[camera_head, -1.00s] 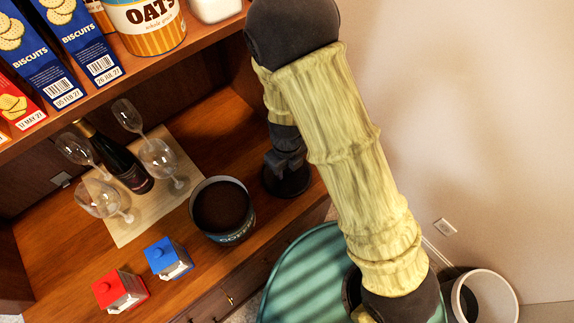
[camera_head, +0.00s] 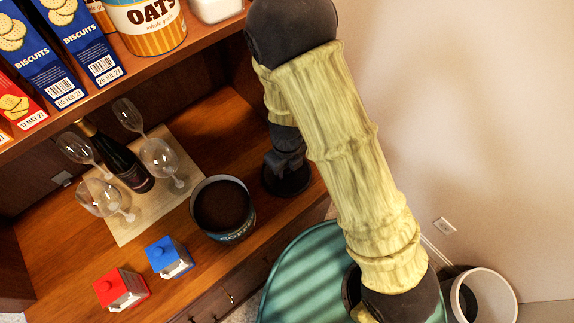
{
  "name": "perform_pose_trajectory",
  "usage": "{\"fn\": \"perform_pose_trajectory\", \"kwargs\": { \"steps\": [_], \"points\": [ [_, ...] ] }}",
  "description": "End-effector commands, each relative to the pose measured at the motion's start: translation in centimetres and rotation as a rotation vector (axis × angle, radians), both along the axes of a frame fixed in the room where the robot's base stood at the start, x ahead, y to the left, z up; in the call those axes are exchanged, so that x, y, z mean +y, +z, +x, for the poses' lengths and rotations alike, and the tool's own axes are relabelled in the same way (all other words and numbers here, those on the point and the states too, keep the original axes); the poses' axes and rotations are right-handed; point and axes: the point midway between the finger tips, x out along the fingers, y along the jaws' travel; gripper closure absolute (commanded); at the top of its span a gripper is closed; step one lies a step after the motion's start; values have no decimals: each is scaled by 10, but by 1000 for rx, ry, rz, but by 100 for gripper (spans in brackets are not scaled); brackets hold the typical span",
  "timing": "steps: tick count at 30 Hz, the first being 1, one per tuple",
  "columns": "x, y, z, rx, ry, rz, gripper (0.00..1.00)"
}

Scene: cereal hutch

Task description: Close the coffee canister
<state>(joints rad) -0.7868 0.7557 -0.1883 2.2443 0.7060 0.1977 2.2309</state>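The coffee canister (camera_head: 222,208) stands upright on the hutch counter with its round top open and dark inside. Its blue-grey label reads partly "COFFEE". A dark round lid (camera_head: 290,187) is on the counter just right of the canister, apart from it. My gripper (camera_head: 284,165) points down over the lid, at its middle. The gripper is dark against the dark lid, so its fingers and any hold on the lid are hard to make out.
Left of the canister, several wine glasses (camera_head: 160,157) and a dark bottle (camera_head: 128,170) stand on a pale mat (camera_head: 128,232). Blue (camera_head: 168,257) and red (camera_head: 121,289) lidded boxes are near the front. An upper shelf (camera_head: 190,48) holds biscuit boxes and an oats canister (camera_head: 150,27).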

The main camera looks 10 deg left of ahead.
Motion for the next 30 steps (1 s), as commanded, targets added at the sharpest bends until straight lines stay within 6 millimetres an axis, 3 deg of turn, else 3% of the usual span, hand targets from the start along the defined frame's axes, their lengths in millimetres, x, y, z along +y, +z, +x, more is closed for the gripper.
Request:
{"fn": "perform_pose_trajectory", "kwargs": {
  "steps": [4,9,20,30],
  "points": [
    [0,0,0,0,0,0,62],
    [0,0,0,0,0,0,95],
    [0,7,0,0,1,0,97],
    [0,54,0,-1,0,0,97]
  ]
}}
